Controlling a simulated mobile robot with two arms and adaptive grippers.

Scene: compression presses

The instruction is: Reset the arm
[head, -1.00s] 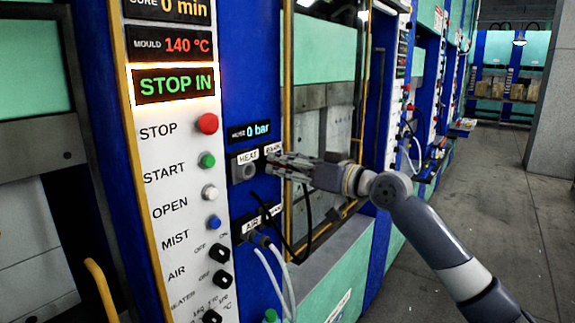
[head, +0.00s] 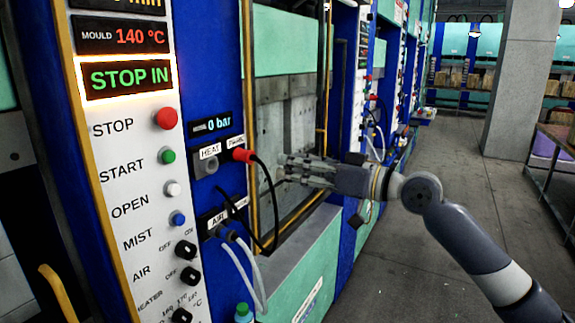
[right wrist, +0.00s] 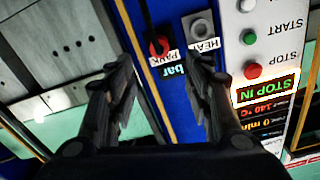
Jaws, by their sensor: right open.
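My right gripper (head: 283,168) is in front of the press opening, to the right of the socket panel. Its fingers are apart and hold nothing. In the right wrist view my right gripper (right wrist: 160,65) shows two spread fingers with the panel beyond them. A red plug (head: 243,155) with a black cable sits at the socket labelled PARK, apart from the gripper; the red plug also shows in the right wrist view (right wrist: 159,46). The HEAT socket (head: 208,166) beside it is empty. My left gripper is in neither view.
The control panel (head: 130,205) has a red STOP button (head: 166,118), a green START button (head: 168,156) and several knobs. Pale hoses (head: 245,262) hang from the AIR socket. The floor (head: 420,255) to the right is clear. A table (head: 556,135) stands at the far right.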

